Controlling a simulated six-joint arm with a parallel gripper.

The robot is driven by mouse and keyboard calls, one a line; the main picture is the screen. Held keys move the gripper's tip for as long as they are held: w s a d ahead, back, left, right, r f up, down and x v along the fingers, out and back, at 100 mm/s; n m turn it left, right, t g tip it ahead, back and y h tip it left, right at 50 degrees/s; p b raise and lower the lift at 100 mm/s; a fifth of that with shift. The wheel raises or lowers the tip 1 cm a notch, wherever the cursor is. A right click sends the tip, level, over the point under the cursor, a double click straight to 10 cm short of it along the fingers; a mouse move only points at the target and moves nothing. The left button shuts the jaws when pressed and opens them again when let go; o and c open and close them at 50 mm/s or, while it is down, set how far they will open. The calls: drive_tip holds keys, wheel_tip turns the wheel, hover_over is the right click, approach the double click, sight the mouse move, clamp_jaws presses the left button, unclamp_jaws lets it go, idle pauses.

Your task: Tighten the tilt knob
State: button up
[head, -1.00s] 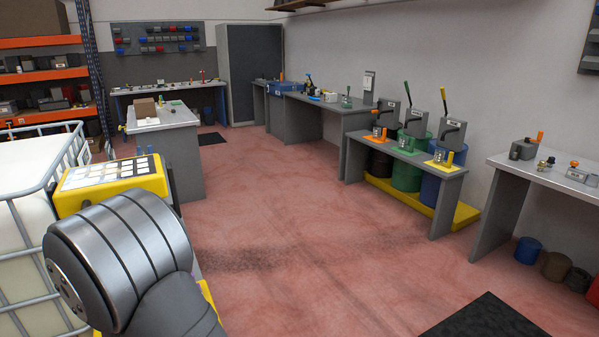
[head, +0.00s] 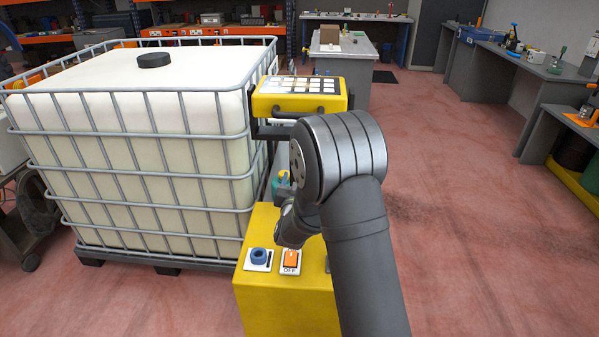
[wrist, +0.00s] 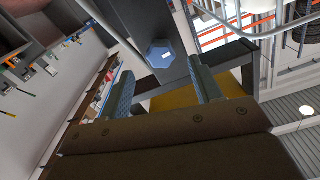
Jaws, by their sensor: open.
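The tilt knob (wrist: 160,53) is a blue, many-sided knob with a small pale mark, on a dark grey bar (wrist: 143,22) in the wrist view. My gripper (wrist: 161,68) is open, its two blue-grey fingers on either side of the knob's lower part in the picture. Nothing shows between the fingers, and I cannot tell how far the knob is beyond the tips. In the head view a yellow panel (head: 300,93) with pale and dark keys stands on a dark bracket behind my arm. The knob and my gripper's fingers cannot be made out there.
A yellow box (head: 285,305) with a blue knob (head: 259,256) and an orange switch (head: 291,258) marked OFF stands beside my arm. A caged white tank (head: 150,150) is close on the left. Red floor (head: 460,230) is open on the right. Benches stand farther back.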

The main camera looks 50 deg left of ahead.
drive_tip(key=shift+x, duration=2.7)
drive_tip(key=c, duration=1)
drive_tip(key=shift+m, duration=0.4)
drive_tip(key=m, duration=1.7)
drive_tip(key=shift+s+m, duration=0.1)
drive_tip(key=shift+m, duration=0.2)
